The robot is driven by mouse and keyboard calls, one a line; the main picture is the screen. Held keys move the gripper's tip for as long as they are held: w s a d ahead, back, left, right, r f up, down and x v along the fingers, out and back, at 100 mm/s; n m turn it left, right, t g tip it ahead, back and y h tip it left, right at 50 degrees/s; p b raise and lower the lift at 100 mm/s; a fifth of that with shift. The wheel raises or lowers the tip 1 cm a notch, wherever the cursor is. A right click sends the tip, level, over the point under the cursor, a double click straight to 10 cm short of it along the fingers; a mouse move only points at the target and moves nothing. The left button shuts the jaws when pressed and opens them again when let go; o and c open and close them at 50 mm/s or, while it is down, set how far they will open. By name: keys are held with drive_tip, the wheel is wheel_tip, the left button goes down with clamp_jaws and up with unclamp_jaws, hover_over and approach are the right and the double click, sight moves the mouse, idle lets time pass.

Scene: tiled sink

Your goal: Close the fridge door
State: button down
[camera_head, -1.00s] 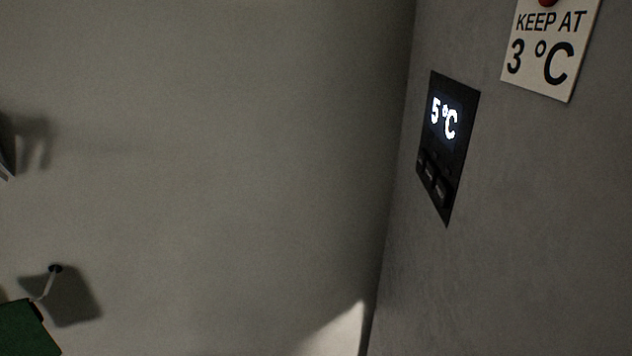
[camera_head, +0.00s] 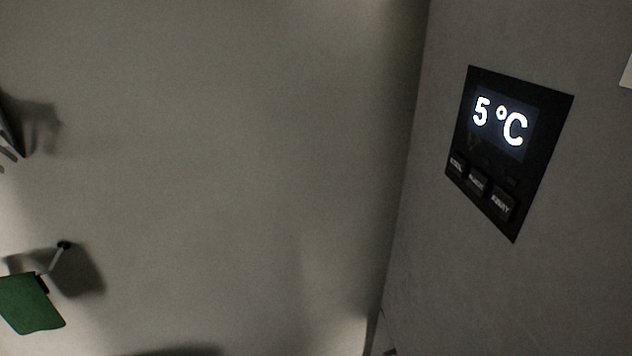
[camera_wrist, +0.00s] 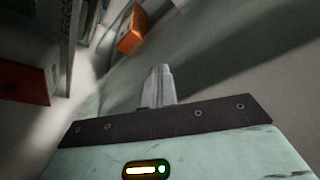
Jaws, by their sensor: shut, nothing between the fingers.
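The grey fridge front (camera_head: 410,260) fills the right of the head view, seen at a steep angle. It carries a black display panel (camera_head: 508,150) that reads 5 °C, with several buttons below. Whether this face is the door, and how far open it is, I cannot tell. My gripper (camera_wrist: 160,72) shows in the wrist view, its pale fingers together and empty. It does not show in the head view. No fridge handle or door edge is clearly seen near my fingers.
In the wrist view an orange object (camera_wrist: 131,38) lies beyond my fingers, and a red box-like thing (camera_wrist: 25,84) is at the left. In the head view a green item (camera_head: 30,303) is at the lower left by a pale wall (camera_head: 220,170).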

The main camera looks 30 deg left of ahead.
drive_tip(key=shift+r, duration=0.1)
idle(0.7)
drive_tip(key=b+v, duration=0.2)
drive_tip(key=v, duration=0.8)
drive_tip(key=shift+d+r+b, duration=0.15)
drive_tip(key=shift+r+b, duration=0.25)
drive_tip(key=c, duration=1.4)
unclamp_jaws()
drive_tip(key=shift+d+r, duration=0.15)
drive_tip(key=shift+r, duration=0.35)
